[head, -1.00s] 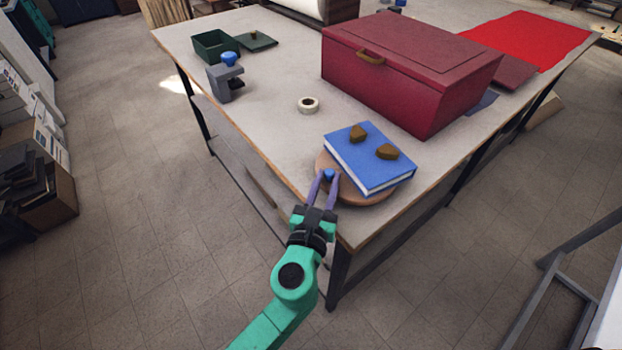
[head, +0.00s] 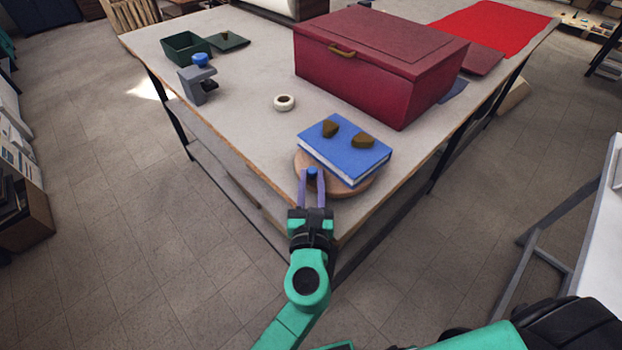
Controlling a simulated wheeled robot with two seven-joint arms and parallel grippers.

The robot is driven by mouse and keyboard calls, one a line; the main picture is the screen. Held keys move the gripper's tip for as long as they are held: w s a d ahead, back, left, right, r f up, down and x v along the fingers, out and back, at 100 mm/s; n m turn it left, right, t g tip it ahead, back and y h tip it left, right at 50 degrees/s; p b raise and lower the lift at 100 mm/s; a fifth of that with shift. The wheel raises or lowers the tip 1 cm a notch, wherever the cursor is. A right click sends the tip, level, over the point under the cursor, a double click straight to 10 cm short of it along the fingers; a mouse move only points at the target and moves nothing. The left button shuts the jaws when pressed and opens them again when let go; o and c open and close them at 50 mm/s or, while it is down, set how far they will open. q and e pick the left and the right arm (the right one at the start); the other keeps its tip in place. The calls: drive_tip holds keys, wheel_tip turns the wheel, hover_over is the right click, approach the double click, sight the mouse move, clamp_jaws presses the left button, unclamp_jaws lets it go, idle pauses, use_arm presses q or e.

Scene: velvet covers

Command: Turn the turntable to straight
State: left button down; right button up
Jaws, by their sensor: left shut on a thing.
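The turntable (head: 302,160) is a round wooden disc near the close corner of the table. A blue book (head: 345,154) lies on it and covers most of it. Two brown lumps (head: 330,128) rest on the book. A small blue knob (head: 312,171) stands at the disc's near edge. My left gripper (head: 312,174) is shut on this knob, with one purple finger on each side of it. The book's long near side runs at a small angle to the table's left edge. My right gripper is out of view.
The grey table (head: 235,125) also carries a large dark red box (head: 375,75), a white tape roll (head: 284,103), a grey clamp-like object (head: 197,82) with a blue knob and a green open box (head: 186,48). A red cloth (head: 490,30) lies far right. The tape roll stands clear of the turntable.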

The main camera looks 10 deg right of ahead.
use_arm(q)
drive_tip(key=c, duration=0.7)
unclamp_jaws()
drive_tip(key=shift+o, duration=0.2)
drive_tip(key=b+v, duration=0.2)
drive_tip(key=v, duration=1.2)
drive_tip(key=shift+s, duration=0.3)
